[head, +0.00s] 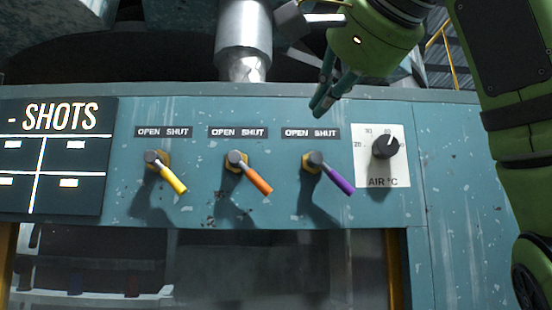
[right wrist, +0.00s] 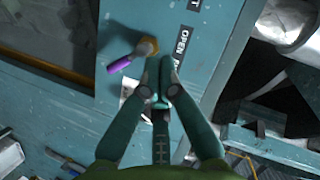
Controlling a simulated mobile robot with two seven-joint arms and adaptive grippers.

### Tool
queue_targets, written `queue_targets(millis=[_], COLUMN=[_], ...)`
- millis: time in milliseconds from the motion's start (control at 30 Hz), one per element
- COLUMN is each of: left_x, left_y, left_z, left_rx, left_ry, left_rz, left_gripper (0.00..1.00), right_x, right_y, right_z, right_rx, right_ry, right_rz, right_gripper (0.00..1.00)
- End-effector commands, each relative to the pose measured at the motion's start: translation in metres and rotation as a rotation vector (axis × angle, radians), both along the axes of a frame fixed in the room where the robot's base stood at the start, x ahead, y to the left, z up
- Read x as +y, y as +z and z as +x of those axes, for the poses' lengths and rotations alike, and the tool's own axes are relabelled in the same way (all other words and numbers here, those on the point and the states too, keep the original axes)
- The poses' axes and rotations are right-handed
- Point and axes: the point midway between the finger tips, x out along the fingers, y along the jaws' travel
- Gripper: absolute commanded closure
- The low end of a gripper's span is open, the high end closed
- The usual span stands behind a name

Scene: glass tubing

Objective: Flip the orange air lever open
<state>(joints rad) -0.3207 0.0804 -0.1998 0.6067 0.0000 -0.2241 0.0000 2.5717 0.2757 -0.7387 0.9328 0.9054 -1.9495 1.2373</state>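The orange lever (head: 258,180) is the middle of three levers on the teal panel. Its handle slants down to the right from its pivot, toward the SHUT side of the OPEN SHUT label (head: 238,132) above it. My right gripper (head: 322,108) is up and to the right of the orange lever, over the panel's top area above the purple lever, touching no lever. Its fingers look drawn together and empty; in the right wrist view the fingertips (right wrist: 160,98) meet. The orange lever cannot be made out there. My left gripper is not in view.
The yellow lever (head: 172,178) stands left of the orange one, the purple lever (head: 338,180) right; both slant down-right. The purple lever also shows in the right wrist view (right wrist: 120,64). A black AIR °C dial (head: 386,147) is farther right. A SHOTS board (head: 55,160) is at left.

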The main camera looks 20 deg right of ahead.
Motion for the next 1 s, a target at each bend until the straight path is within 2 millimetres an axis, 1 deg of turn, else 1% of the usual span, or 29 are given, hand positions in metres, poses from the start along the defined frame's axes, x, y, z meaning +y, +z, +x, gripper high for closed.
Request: queue_targets(millis=[67, 167, 300, 400, 467, 567, 733, 833, 1000], left_x=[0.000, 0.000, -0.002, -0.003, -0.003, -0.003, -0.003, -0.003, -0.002], left_y=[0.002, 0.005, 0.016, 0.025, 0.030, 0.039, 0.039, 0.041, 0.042], left_z=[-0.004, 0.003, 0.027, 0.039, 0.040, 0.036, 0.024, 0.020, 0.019], left_rx=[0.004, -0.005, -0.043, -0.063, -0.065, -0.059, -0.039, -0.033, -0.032], left_ry=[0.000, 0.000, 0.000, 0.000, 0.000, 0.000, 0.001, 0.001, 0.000], left_rz=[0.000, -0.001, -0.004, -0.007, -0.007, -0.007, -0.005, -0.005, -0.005], left_gripper=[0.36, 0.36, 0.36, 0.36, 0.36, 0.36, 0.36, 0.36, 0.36], right_x=[-0.001, 0.000, 0.000, 0.001, 0.002, 0.003, 0.020, 0.027, 0.032], right_y=[-0.002, -0.005, -0.012, -0.017, -0.022, -0.028, -0.046, -0.051, -0.058], right_z=[0.006, 0.018, 0.044, 0.065, 0.078, 0.098, 0.097, 0.096, 0.097], right_rx=[0.004, 0.005, 0.006, 0.006, 0.007, 0.007, 0.003, 0.001, 0.004], right_ry=[-0.001, -0.002, -0.003, -0.002, -0.002, -0.002, 0.000, 0.001, -0.001], right_rz=[-0.001, -0.001, -0.002, -0.002, -0.002, -0.002, -0.005, -0.002, 0.000], right_gripper=[1.00, 1.00, 1.00, 1.00, 1.00, 1.00, 1.00, 1.00, 1.00])
